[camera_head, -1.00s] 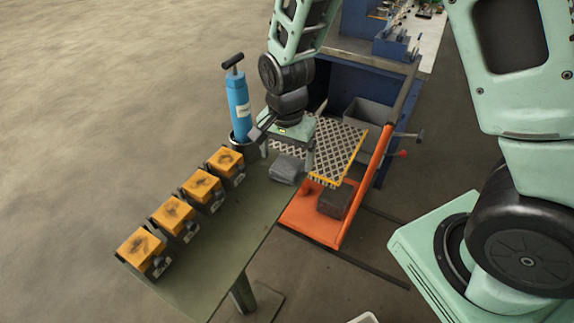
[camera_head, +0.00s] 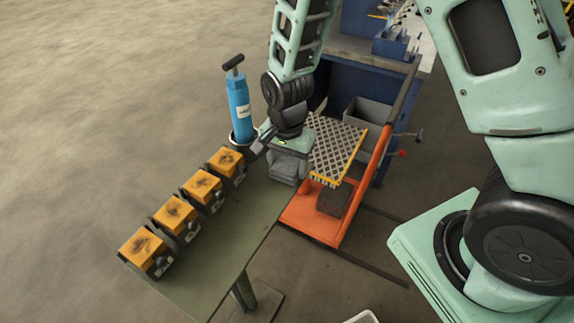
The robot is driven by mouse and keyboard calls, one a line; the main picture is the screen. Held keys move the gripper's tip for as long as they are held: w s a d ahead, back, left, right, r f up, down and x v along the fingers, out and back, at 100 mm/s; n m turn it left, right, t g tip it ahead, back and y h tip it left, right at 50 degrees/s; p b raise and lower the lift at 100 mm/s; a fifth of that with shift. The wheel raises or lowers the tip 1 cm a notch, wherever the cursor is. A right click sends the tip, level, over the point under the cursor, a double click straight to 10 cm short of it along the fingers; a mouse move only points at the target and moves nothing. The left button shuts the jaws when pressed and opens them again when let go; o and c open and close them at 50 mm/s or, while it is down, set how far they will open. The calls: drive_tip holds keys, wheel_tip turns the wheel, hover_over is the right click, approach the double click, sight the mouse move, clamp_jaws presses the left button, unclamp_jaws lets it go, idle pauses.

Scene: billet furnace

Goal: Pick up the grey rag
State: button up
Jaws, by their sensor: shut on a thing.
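The grey rag (camera_head: 284,169) is a small crumpled bundle at the far right end of the long green table (camera_head: 222,233). My gripper (camera_head: 287,157) reaches down from above and is shut on the rag. The gripper body covers the rag's upper part. I cannot tell whether the rag still touches the table top.
A blue pump (camera_head: 238,103) stands in a dark holder just left of the gripper. Several orange blocks (camera_head: 203,186) sit in dark holders along the table's left edge. A checkered plate (camera_head: 334,150) and an orange frame (camera_head: 308,219) holding a dark block lie to the right.

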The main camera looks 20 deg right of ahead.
sight(287, 164)
wheel_tip(287, 164, up, 10)
drive_tip(key=b, duration=0.1)
drive_tip(key=shift+b, duration=0.3)
drive_tip(key=shift+o, duration=0.4)
